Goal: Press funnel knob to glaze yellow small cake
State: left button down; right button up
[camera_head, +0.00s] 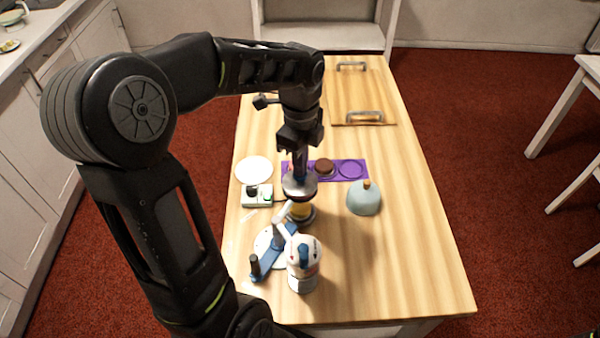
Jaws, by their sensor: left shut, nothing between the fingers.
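My left gripper (300,172) points straight down and is shut, with nothing between its fingers. Its tips are at the top of the silver funnel (299,188) and hide the knob; I cannot tell whether they touch it. The small yellow cake (300,210) shows directly below the funnel, on a dark round base. The funnel hides the cake's top, so I cannot see any glaze. My right gripper is not in view.
A purple mat (351,169) holds a brown cake (324,166). A white plate (254,170), a small pale box (257,196) and a teal dome (364,198) stand nearby. A white-blue device (303,264) is in front. The table's right side is clear.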

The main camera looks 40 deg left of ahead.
pick_arm(q)
jog(key=shift+f, duration=0.55)
jog(key=shift+r, duration=0.2)
dwell(0.4)
jog(key=shift+r, duration=0.35)
jog(key=shift+f, duration=0.4)
dwell(1.4)
jog(key=shift+r+p, duration=2.75)
jog(key=shift+r, duration=0.7)
